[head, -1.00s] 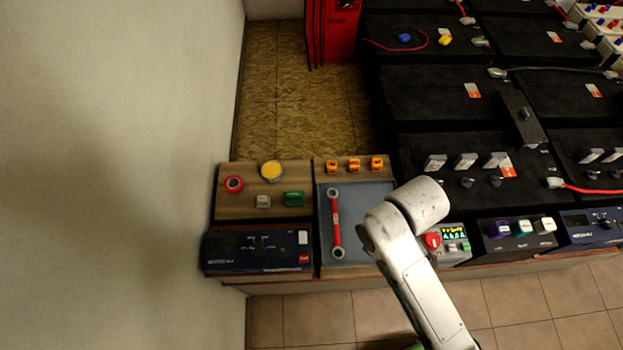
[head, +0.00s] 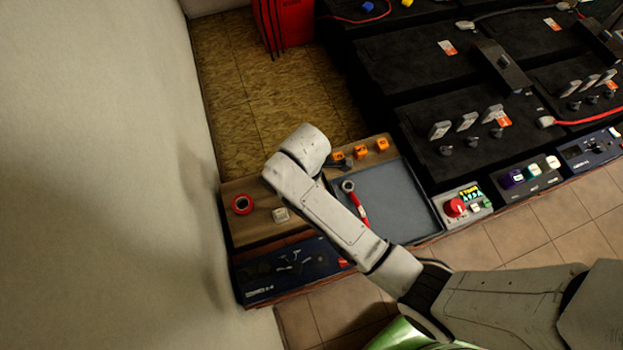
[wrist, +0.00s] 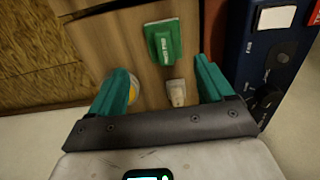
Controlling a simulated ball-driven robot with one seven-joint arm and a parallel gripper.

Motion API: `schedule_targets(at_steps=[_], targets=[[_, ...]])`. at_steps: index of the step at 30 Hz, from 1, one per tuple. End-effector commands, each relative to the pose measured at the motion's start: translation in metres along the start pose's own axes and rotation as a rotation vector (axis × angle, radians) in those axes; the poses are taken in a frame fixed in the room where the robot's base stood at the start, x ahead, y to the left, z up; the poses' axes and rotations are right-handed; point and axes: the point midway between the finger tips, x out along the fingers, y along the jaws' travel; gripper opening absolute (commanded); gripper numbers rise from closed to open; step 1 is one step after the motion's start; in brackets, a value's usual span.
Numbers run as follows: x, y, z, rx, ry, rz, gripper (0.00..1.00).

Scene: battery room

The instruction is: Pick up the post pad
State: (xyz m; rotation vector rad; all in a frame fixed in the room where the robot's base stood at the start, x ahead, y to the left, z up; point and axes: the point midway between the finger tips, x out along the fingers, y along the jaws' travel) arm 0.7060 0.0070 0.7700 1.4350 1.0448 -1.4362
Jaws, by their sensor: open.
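The green block with white lettering (wrist: 163,45) lies on the wooden board (wrist: 140,30) in the wrist view. It looks like the post pad, but its lettering is too small to read surely. My gripper (wrist: 160,72) is open and empty, with its teal fingers pointing at the board. The green block lies ahead of the fingertips, around the middle between them. A small grey-white piece (wrist: 176,92) lies nearer, between the fingers and closer to the right one; it also shows in the head view (head: 281,214). My arm hides the green block and gripper in the head view.
A yellow disc (wrist: 133,90) is partly hidden by the left finger. A red ring (head: 242,204) lies on the board. A red wrench (head: 355,200) lies in the grey tray (head: 405,210), with orange pieces (head: 361,152) behind. A dark blue unit (wrist: 272,60) borders the board.

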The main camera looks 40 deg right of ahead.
Motion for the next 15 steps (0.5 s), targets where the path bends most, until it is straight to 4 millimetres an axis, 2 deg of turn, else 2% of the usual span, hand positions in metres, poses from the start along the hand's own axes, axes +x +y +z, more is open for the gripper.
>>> schedule_targets(at_steps=[9, 15], targets=[[0.038, -0.008, 0.008, 0.001, -0.001, -0.003, 0.81], [0.052, -0.008, 0.007, 0.002, 0.000, 0.000, 0.81]])
